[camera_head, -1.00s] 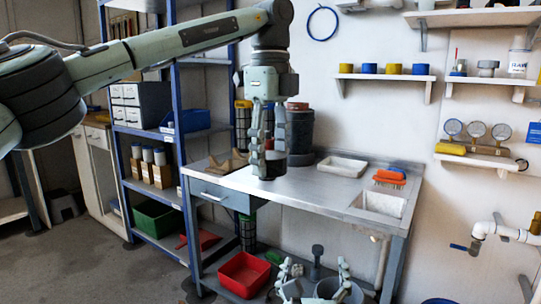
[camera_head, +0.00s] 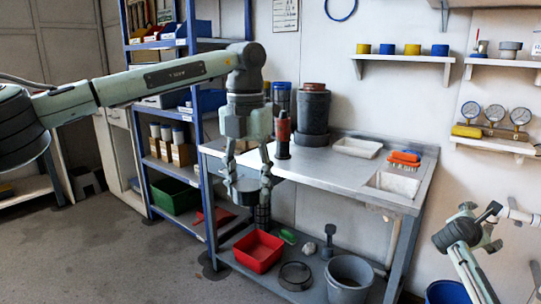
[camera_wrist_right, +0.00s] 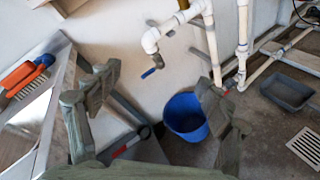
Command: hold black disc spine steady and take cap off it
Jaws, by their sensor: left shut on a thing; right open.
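My left gripper (camera_head: 250,192) hangs with its fingers pointing down in front of the workbench's left end in the head view. It is shut on a dark, short round piece (camera_head: 246,191), partly hidden by the fingers. A dark slatted column (camera_head: 262,216) shows just below and behind that piece; I cannot tell whether the two are joined, or which part is the cap. My right gripper (camera_head: 478,222) is at the far right, open and empty. The right wrist view shows its two fingers (camera_wrist_right: 155,88) wide apart with nothing between them.
The metal bench (camera_head: 335,180) holds a large dark cylinder (camera_head: 313,112), a red and black upright tool (camera_head: 283,135), a white tray (camera_head: 357,147) and an orange brush (camera_head: 404,158). Below are a red bin (camera_head: 258,250) and a grey bucket (camera_head: 349,278). Pipes (camera_wrist_right: 170,30) and a blue bucket (camera_wrist_right: 185,116) lie near my right gripper.

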